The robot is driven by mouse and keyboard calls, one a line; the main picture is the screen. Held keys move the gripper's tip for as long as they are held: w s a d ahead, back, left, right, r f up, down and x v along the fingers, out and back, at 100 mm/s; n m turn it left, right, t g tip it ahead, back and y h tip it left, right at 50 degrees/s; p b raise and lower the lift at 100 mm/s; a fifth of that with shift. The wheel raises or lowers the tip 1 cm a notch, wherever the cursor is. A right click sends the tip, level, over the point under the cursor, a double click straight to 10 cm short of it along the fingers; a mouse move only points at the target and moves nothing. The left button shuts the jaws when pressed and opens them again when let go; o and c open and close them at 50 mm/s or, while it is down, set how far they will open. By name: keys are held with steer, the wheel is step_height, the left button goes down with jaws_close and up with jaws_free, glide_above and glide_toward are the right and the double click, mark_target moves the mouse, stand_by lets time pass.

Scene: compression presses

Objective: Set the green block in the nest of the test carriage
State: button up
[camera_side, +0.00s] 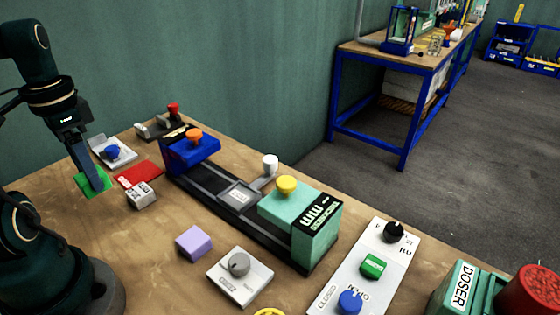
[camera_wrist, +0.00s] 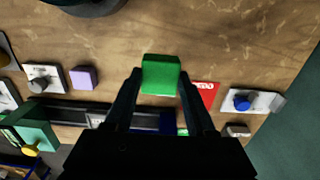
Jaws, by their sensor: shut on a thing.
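The green block (camera_side: 93,182) is held between the fingertips of my gripper (camera_side: 88,170), at the left of the side view. It also shows in the wrist view (camera_wrist: 160,70), with a finger on each side. It appears to be above the table, left of the red patch. A grey square piece (camera_side: 240,195), which looks like the test carriage, sits on a dark rail (camera_side: 205,183) between a blue end block (camera_side: 192,153) and a teal end block (camera_side: 300,222). I cannot make out its nest clearly. My gripper is well to the left of it.
A red patch (camera_side: 137,174) and a small white labelled block (camera_side: 141,195) lie between my gripper and the rail. A purple block (camera_side: 194,242), a grey-knob plate (camera_side: 240,278) and a blue-knob plate (camera_side: 113,153) stand around. Bare wood lies at the front left.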

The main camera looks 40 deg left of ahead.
steer(key=shift+s+a+r, duration=0.4)
steer(key=shift+a+r, duration=0.1)
steer(key=shift+r, duration=0.25)
steer(key=shift+m, duration=0.3)
steer(key=r, duration=0.4)
steer(key=shift+w+r, duration=0.3)
steer(key=w+d+m, duration=0.4)
steer(key=w+m, duration=0.2)
steer(key=w, duration=0.2)
steer(key=w+d+m, duration=0.4)
steer(key=w+m, duration=0.2)
steer(key=w, duration=0.2)
steer(key=w+d+m, duration=0.5)
steer(key=d, duration=0.3)
step_height(320, 180, down, 6)
steer(key=shift+s+f, duration=0.2)
steer(key=shift+s, duration=0.05)
steer(key=shift+f, duration=0.15)
steer(key=shift+f, duration=2.8)
